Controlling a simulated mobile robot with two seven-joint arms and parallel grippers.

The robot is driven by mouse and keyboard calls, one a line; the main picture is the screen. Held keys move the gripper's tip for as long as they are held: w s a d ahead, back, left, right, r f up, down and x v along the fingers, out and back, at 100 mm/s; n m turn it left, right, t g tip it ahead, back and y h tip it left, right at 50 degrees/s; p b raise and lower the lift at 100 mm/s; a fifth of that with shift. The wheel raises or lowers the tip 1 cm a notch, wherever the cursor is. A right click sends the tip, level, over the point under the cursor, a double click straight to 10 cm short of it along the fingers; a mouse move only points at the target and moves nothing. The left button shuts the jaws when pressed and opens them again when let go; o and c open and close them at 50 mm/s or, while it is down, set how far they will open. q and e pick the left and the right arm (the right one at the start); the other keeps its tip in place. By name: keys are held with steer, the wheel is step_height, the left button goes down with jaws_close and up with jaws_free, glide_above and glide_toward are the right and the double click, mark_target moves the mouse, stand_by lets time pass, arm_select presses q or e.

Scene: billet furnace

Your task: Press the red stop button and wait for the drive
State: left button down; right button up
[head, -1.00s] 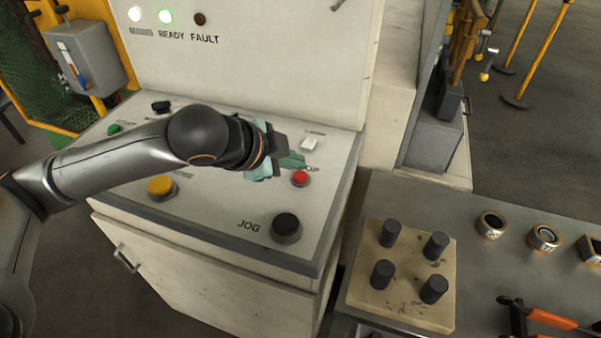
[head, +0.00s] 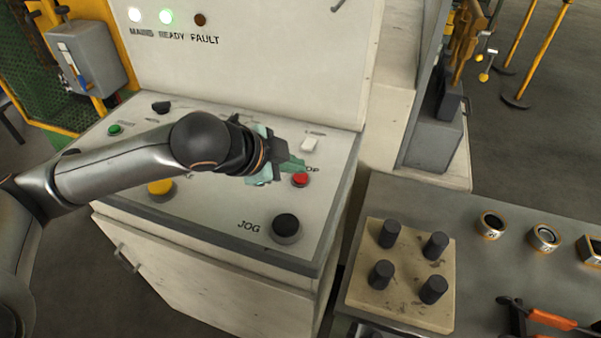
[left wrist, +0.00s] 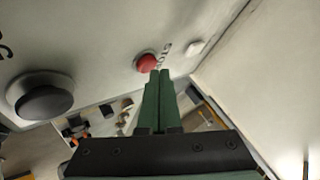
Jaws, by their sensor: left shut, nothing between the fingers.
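The red stop button (head: 300,180) stands on the sloped control panel (head: 210,210), near its right edge. It also shows in the left wrist view (left wrist: 146,63), just past the fingertips. My left gripper (head: 298,168) has green fingers, shut with nothing between them. In the head view its tips are just above and beside the red button; whether they touch it I cannot tell. In the left wrist view the closed fingers (left wrist: 160,85) point at the button's lower right edge. My right gripper is not in view.
Near the button are a white switch (head: 309,145), a black JOG button (head: 286,226) and a yellow button (head: 161,188). MAINS and READY lamps (head: 166,16) are lit; FAULT (head: 200,19) is dark. A bench with a pegged block (head: 400,270) stands at the right.

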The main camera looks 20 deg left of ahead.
arm_select(q)
steer(key=shift+f, duration=0.1)
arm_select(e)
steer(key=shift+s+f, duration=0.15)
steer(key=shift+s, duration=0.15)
arm_select(q)
steer(key=shift+f, duration=0.35)
steer(key=shift+r, duration=0.1)
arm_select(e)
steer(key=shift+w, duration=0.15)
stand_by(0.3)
arm_select(q)
steer(key=shift+r+p, duration=0.3)
steer(key=shift+p, duration=0.15)
steer(key=shift+r+p, duration=0.4)
steer(key=shift+p, duration=0.1)
steer(key=shift+r, duration=0.1)
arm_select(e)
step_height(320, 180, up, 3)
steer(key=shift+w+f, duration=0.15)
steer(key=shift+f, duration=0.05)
arm_select(q)
steer(key=shift+r, duration=0.1)
